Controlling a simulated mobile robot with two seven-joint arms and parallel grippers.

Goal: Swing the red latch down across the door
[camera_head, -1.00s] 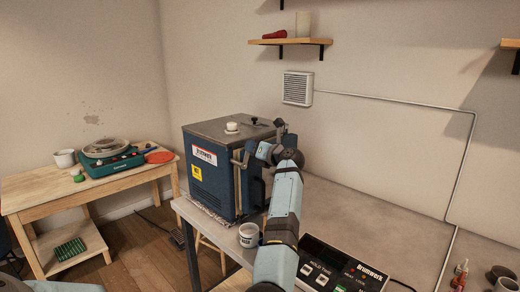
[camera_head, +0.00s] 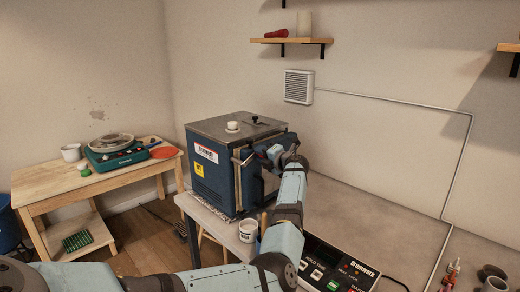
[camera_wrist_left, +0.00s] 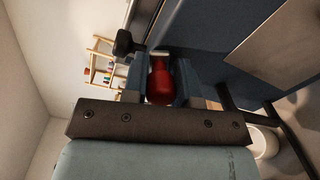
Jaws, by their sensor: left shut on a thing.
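The blue kiln (camera_head: 212,170) stands on the grey table, with its door side facing right and largely hidden by my arm in the head view. My left gripper (camera_head: 268,156) is at the upper part of that door side. In the left wrist view the red latch (camera_wrist_left: 160,82) sits between the two fingers of my left gripper (camera_wrist_left: 161,88), which are shut on it. The latch is hidden in the head view, so its angle across the door is hard to tell. My right gripper is not in view.
A white mug (camera_head: 248,231) stands on the table close below my left arm. A control box (camera_head: 335,268) lies nearer. A wooden side table (camera_head: 60,188) with a teal wheel (camera_head: 115,155) is at left. The table behind my arm is clear.

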